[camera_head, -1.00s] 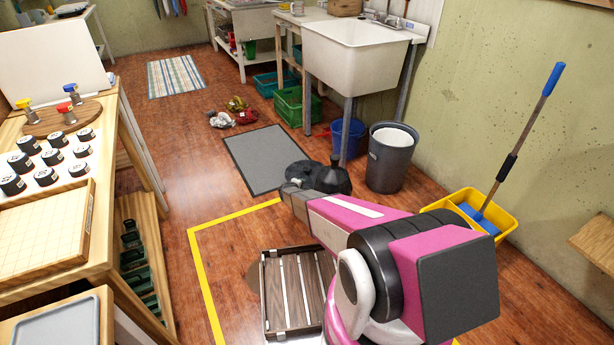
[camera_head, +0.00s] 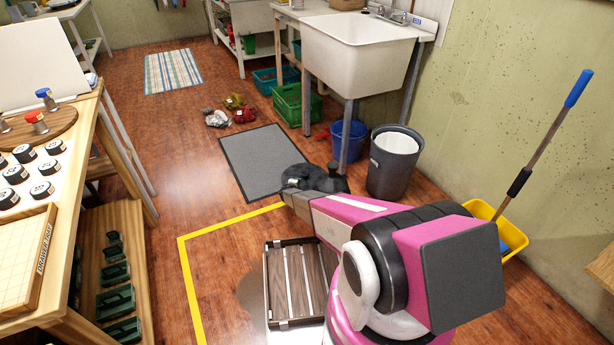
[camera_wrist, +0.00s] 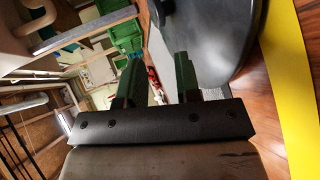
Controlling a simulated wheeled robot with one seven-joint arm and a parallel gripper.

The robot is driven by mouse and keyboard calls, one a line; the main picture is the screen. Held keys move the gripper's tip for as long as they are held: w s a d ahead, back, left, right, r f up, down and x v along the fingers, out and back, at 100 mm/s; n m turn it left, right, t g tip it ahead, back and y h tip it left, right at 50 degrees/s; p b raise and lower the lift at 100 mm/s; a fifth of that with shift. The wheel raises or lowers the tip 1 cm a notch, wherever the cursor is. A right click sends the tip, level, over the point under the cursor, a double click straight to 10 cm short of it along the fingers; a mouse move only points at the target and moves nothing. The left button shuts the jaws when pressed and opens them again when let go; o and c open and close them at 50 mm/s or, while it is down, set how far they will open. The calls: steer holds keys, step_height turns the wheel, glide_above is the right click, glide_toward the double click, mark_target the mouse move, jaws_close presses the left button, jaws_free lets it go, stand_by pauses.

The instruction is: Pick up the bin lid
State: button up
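The bin lid (camera_head: 300,172) is a dark round disc with a raised knob on the floor, between the grey mat and the bin. My arm hides part of it in the head view. In the wrist view the lid (camera_wrist: 222,45) is a large grey disc close by, to the right of the fingers. My gripper (camera_wrist: 159,62) has its two dark green fingers apart, with no object visible between them. The head view does not clearly show the fingertips. I cannot tell whether a finger touches the lid.
The grey bin (camera_head: 393,165) stands uncovered beside the sink (camera_head: 360,55). A blue bucket (camera_head: 348,138) is next to it. A yellow mop bucket (camera_head: 508,232) is at right. A workbench (camera_head: 75,245) is at left.

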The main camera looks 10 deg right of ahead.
mark_target(304, 176)
steer(key=shift+w+d+f, duration=0.1)
steer(key=shift+w+d, duration=0.3)
steer(key=shift+w, duration=0.4)
steer(key=x, duration=1)
steer(key=shift+w+f, duration=0.15)
steer(key=shift+f, duration=0.1)
jaws_close()
